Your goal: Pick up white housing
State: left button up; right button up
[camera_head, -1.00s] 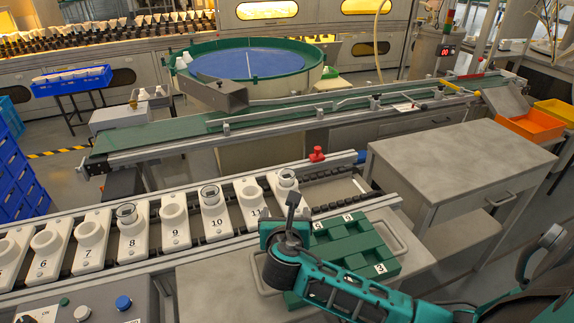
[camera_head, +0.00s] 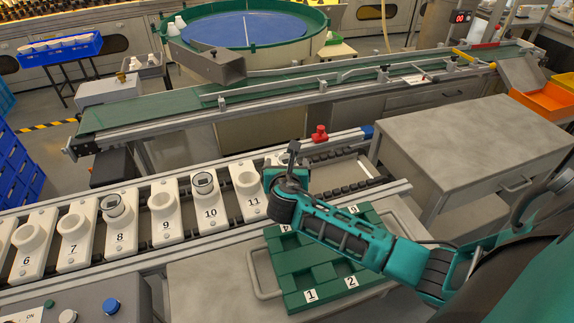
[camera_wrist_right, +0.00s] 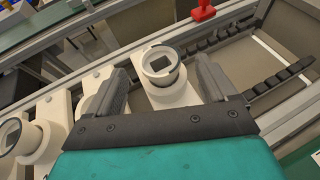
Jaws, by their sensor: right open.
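A row of white numbered housings lies on the rail in the head view, such as number 11 (camera_head: 245,178), number 9 (camera_head: 162,197) and number 10 (camera_head: 208,190). Numbers 8 and 10 carry a ring insert. My right gripper (camera_head: 288,160) is over the row's right end, hiding most of the housing there. In the right wrist view that white housing (camera_wrist_right: 168,92), holding a ring with a dark square inside, stands between the spread fingers of my right gripper (camera_wrist_right: 161,66). The gripper is open; whether a finger touches the housing cannot be told. My left gripper is not in view.
A green tray (camera_head: 288,262) with numbered slots lies in front of the rail, partly under my right arm. A red knob (camera_head: 320,133) stands on the rail's far edge. A grey cabinet (camera_head: 475,130) stands to the right, its top clear. A green conveyor (camera_head: 150,115) runs behind.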

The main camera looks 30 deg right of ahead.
aim_at(287, 156)
jog(key=shift+x, duration=3.15)
jog(key=shift+r, duration=0.2)
jog(key=shift+c, duration=0.5)
jog(key=c, duration=1)
